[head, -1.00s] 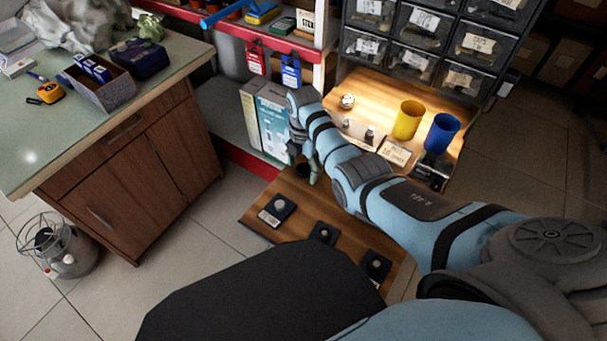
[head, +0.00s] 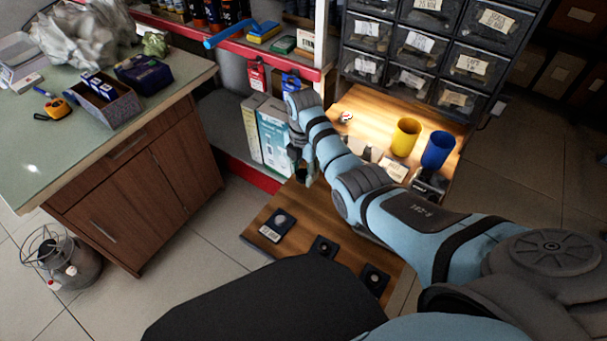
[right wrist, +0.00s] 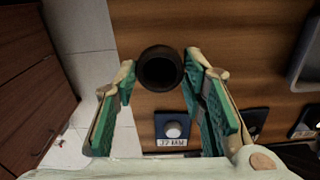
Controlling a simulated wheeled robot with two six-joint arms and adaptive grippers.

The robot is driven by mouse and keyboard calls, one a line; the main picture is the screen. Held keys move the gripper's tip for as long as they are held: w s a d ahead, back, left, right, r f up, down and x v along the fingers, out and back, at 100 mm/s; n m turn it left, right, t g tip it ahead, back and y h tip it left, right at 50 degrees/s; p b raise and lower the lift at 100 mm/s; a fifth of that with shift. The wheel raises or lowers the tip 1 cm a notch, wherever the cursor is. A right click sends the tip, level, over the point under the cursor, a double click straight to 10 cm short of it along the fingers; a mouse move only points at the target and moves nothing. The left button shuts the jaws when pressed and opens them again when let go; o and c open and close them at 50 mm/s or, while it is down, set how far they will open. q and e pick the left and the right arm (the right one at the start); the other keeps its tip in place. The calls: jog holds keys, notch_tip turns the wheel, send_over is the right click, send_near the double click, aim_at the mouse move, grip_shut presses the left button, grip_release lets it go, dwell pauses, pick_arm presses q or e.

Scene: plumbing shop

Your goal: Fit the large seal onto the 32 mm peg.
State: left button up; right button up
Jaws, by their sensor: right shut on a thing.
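The large seal is a thick black ring (right wrist: 161,68), seen from above between the fingertips of my right gripper (right wrist: 160,72) in the right wrist view. The gripper is shut on it; I cannot tell whether the ring is clear of the board. In the head view my right gripper (head: 302,168) is over the far left part of the wooden board, and the seal is mostly hidden. The 32 mm peg (right wrist: 173,130) is a pale round stub on a dark square base with a "32 MM" label. In the head view this peg (head: 280,219) stands nearer than the gripper. My left gripper is not in view.
Two smaller peg bases (head: 322,246) (head: 375,279) stand to the right along the board. A yellow cup (head: 405,137) and a blue cup (head: 437,150) stand behind my right arm. Boxes (head: 273,140) stand behind the gripper. A cabinet (head: 150,185) is at left.

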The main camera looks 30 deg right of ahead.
notch_tip(320, 180, up, 15)
jog(key=p, duration=0.6)
pick_arm(q)
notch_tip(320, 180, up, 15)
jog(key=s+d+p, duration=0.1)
jog(key=p, duration=0.7)
pick_arm(e)
jog(key=n, duration=0.4)
send_over(280, 219)
jog(key=f, duration=1.1)
jog(key=shift+s+f, duration=0.3)
jog(key=shift+s, duration=0.1)
jog(key=shift+w, duration=0.3)
jog(key=shift+w+f+n+b, duration=0.1)
jog(key=shift+f+n+b, duration=0.15)
jog(key=shift+n+b, duration=0.1)
pick_arm(q)
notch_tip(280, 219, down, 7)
jog(key=b, duration=0.6)
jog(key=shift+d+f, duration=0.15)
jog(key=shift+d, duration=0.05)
pick_arm(e)
notch_tip(280, 219, down, 5)
jog(key=shift+f, duration=0.2)
jog(key=shift+r, duration=0.1)
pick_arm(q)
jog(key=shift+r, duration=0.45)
